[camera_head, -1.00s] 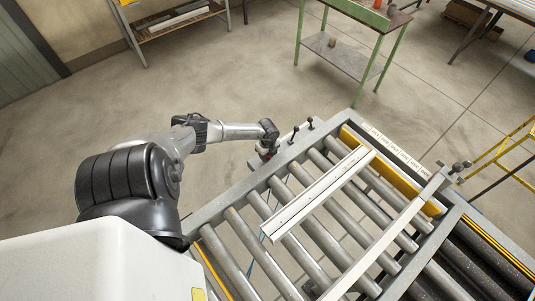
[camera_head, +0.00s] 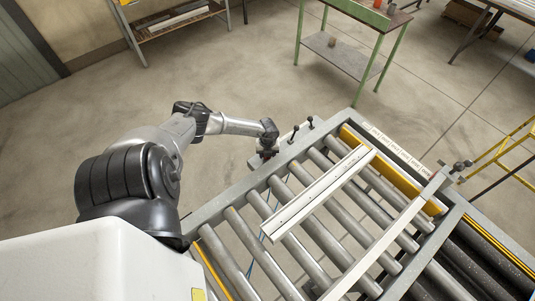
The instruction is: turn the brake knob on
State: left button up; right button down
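My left arm reaches in from the left, and its wrist end with the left gripper (camera_head: 266,154) points down at the near left edge of the roller bench (camera_head: 228,196). The fingers are small and dark, so I cannot tell whether they are open or shut. A small reddish patch shows at the gripper, too small to make out. Two black knobs on levers, one (camera_head: 294,129) and another (camera_head: 310,119), stand just right of the gripper on the bench's far left edge. I cannot tell which part is the brake knob; it may be hidden under the gripper. My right gripper is not in view.
A pale profile (camera_head: 318,194) lies across the rollers. A long metal bar (camera_head: 385,248) runs along the right of it. More black knobs (camera_head: 461,166) stand at the right. A green table (camera_head: 345,57) stands behind, with clear floor between.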

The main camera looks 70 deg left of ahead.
pick_arm(q)
jog(key=m+b, duration=0.1)
jog(key=m, duration=0.4)
jog(key=shift+m, duration=0.3)
jog(key=m+b, duration=0.2)
jog(key=m, duration=0.2)
jog(key=shift+m, duration=0.6)
jog(key=o, duration=0.9)
notch_tip(320, 180, up, 14)
jog(key=shift+f, duration=0.1)
dwell(0.8)
